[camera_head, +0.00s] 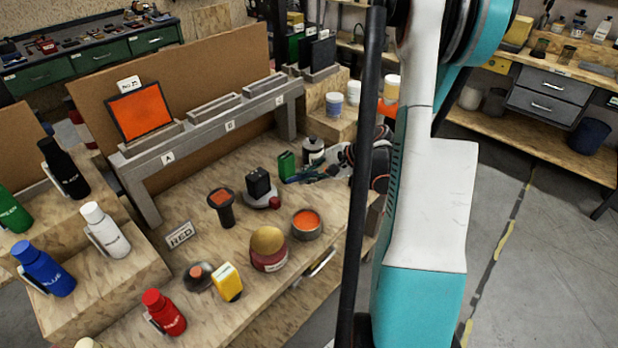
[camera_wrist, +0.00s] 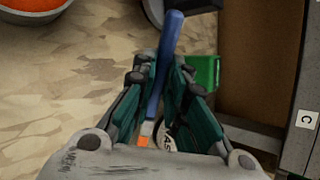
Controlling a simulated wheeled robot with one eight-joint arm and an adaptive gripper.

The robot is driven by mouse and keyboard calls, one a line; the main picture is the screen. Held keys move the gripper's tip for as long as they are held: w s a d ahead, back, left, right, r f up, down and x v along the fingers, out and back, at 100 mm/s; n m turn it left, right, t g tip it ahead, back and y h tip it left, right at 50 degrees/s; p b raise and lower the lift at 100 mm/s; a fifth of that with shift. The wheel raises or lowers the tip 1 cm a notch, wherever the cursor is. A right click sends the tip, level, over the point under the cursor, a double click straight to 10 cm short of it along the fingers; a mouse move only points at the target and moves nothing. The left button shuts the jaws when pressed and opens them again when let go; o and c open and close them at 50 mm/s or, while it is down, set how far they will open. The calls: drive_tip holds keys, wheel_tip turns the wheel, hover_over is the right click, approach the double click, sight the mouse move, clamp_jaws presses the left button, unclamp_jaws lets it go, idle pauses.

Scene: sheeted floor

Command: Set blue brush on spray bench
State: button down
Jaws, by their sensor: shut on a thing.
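My gripper (camera_head: 322,173) reaches in from the right over the wooden bench (camera_head: 185,262), which I take to be the spray bench. It is shut on the blue brush (camera_wrist: 166,52), whose blue handle runs between the dark green fingers in the wrist view. A small orange and white part (camera_wrist: 146,132) shows lower down between the fingers. In the head view only a bit of blue (camera_head: 292,180) shows at the fingertips. I cannot tell whether the brush touches the bench top.
A green block (camera_head: 286,163) stands close to the fingertips. A dark block on a grey base (camera_head: 260,188), an orange-filled can (camera_head: 306,223) and a gold-lidded jar (camera_head: 268,248) are nearby. A grey rack (camera_head: 210,130) labelled A, B, C holds an orange panel (camera_head: 141,110). Colored bottles stand left.

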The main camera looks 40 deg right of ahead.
drive_tip(key=shift+f, duration=0.2)
drive_tip(key=c, duration=1.6)
unclamp_jaws()
drive_tip(key=shift+r, duration=0.1)
drive_tip(key=shift+s+r, duration=0.1)
drive_tip(key=shift+r, duration=0.1)
drive_tip(key=p+v, duration=0.3)
drive_tip(key=v, duration=0.8)
drive_tip(key=shift+s+r, duration=0.2)
drive_tip(key=shift+s, duration=0.1)
drive_tip(key=shift+d, duration=0.15)
